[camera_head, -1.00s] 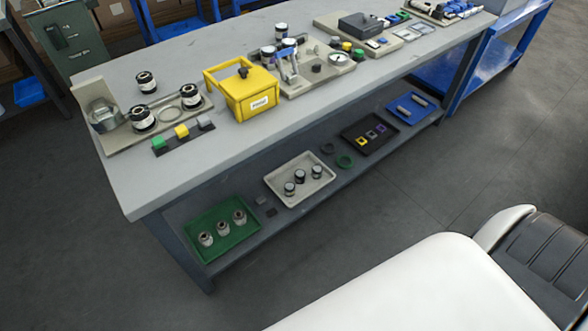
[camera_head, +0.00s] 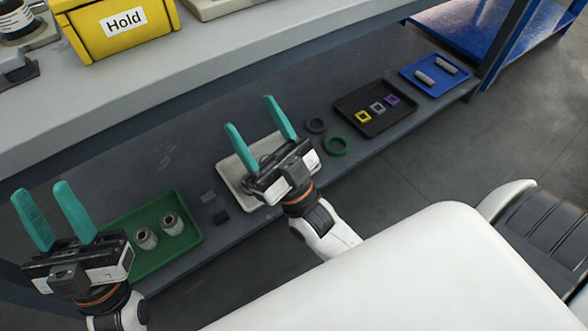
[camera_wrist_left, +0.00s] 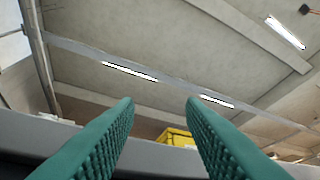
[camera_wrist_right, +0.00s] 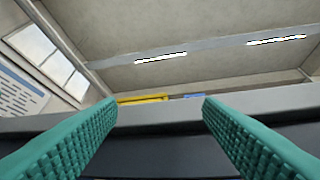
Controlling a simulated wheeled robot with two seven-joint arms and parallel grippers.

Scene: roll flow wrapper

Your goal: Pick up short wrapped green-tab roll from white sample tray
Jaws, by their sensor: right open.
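The white sample tray (camera_head: 228,172) is on the lower shelf in the head view, mostly covered by my right gripper. The rolls in it are hidden behind that gripper, so I cannot see the green-tab roll. My right gripper (camera_head: 248,112) is open and empty, its teal fingers pointing up in front of the tray. My left gripper (camera_head: 39,189) is open and empty at the far left, in front of the green tray (camera_head: 186,250). Both wrist views look up past the bench edge to the ceiling and show no rolls.
The green tray holds rolls, two of them visible. Two small dark blocks (camera_head: 221,217) and dark and green rings (camera_head: 336,145) lie beside the white tray. A black tray (camera_head: 372,129) and a blue tray (camera_head: 420,67) are farther right. The bench top (camera_head: 200,70) overhangs the shelf.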

